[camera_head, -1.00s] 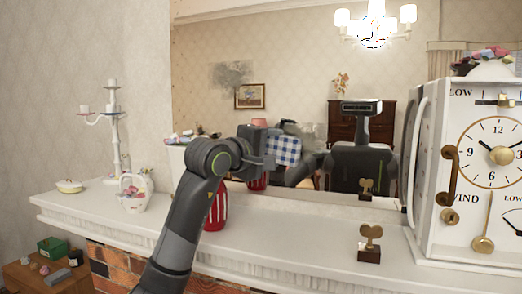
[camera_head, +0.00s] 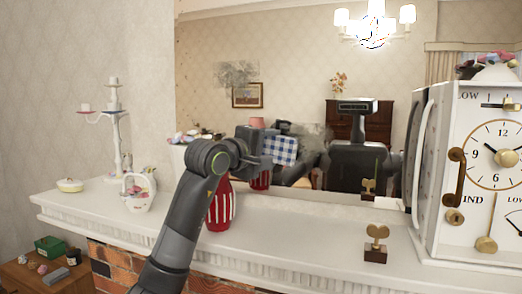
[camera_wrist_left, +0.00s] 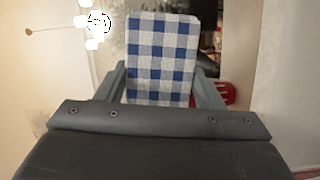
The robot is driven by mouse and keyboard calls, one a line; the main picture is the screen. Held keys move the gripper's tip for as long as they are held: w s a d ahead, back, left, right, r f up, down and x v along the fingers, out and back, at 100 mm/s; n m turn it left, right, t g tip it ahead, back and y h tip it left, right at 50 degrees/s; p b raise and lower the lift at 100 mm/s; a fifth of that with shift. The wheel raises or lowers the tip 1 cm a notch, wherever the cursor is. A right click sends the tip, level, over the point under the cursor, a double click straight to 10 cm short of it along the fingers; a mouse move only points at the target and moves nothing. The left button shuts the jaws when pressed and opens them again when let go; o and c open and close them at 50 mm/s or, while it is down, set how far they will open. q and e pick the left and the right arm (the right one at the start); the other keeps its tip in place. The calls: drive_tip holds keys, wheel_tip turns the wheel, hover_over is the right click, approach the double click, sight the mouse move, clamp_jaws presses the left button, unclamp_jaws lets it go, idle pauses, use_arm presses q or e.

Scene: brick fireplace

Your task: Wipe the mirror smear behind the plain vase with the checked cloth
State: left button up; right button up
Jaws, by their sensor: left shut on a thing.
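My left gripper (camera_head: 262,146) is raised in front of the mirror (camera_head: 215,110), above the mantel. It is shut on the blue-and-white checked cloth (camera_wrist_left: 160,55), which stands flat between its fingers in the left wrist view. A checked patch beside it in the head view may be the cloth or its reflection. I cannot tell whether the cloth touches the glass. A grey smear (camera_head: 316,138) shows right of the gripper, partly hidden. Another smear (camera_head: 237,73) lies at upper left. I see no plain vase. My right gripper is not in view.
At left are a candelabra (camera_head: 116,130), a floral basket (camera_head: 138,192) and a small dish (camera_head: 70,185). Mantel between vase and key is clear.

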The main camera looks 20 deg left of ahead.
sight(287, 150)
use_arm(q)
drive_tip(key=shift+w+d, duration=0.7)
drive_tip(key=shift+d, duration=0.1)
drive_tip(key=shift+s+a+r, duration=0.1)
drive_tip(key=shift+s+a, duration=0.2)
drive_tip(key=shift+a, duration=0.35)
drive_tip(key=shift+w+d, duration=0.15)
drive_tip(key=shift+w, duration=0.25)
drive_tip(key=shift+w+d+p, duration=0.3)
drive_tip(key=shift+w, duration=0.05)
drive_tip(key=shift+s, duration=0.25)
drive_tip(key=shift+s+d+b, duration=0.15)
drive_tip(key=shift+d+b, duration=0.15)
drive_tip(key=shift+d, duration=1.05)
drive_tip(key=shift+d+b, duration=0.4)
drive_tip(key=shift+d, duration=0.05)
drive_tip(key=shift+w+d, duration=0.2)
drive_tip(key=shift+d, duration=1.15)
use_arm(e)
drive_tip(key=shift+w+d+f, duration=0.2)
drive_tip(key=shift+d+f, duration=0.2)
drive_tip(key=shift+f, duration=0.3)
